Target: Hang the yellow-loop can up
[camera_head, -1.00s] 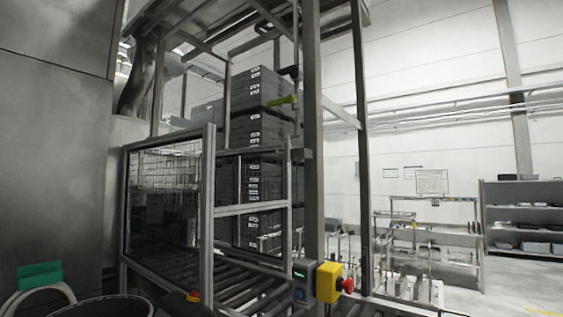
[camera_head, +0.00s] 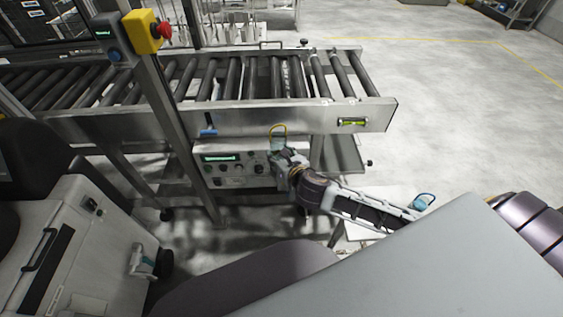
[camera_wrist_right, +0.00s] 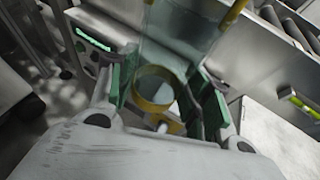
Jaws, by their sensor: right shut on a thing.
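The yellow-loop can (camera_head: 277,143) is small and pale blue, with its yellow loop standing up above it. My right gripper (camera_head: 284,157) is shut on it, in front of the conveyor's side and the control panel. In the right wrist view the can (camera_wrist_right: 180,32) looks translucent, with a yellow band near my gripper (camera_wrist_right: 167,95) and green pads on both sides. Part of the loop shows at the top edge there. A blue hook-like bracket (camera_head: 208,126) is on the conveyor's side, left of the can. My left gripper is not seen.
The roller conveyor (camera_head: 240,119) spans the view, with a control panel (camera_head: 232,168) below it. A post with a yellow box and red button (camera_head: 147,31) stands left. A blue-loop can (camera_head: 422,202) is at the right, near my arm. Open floor lies beyond the conveyor's right end.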

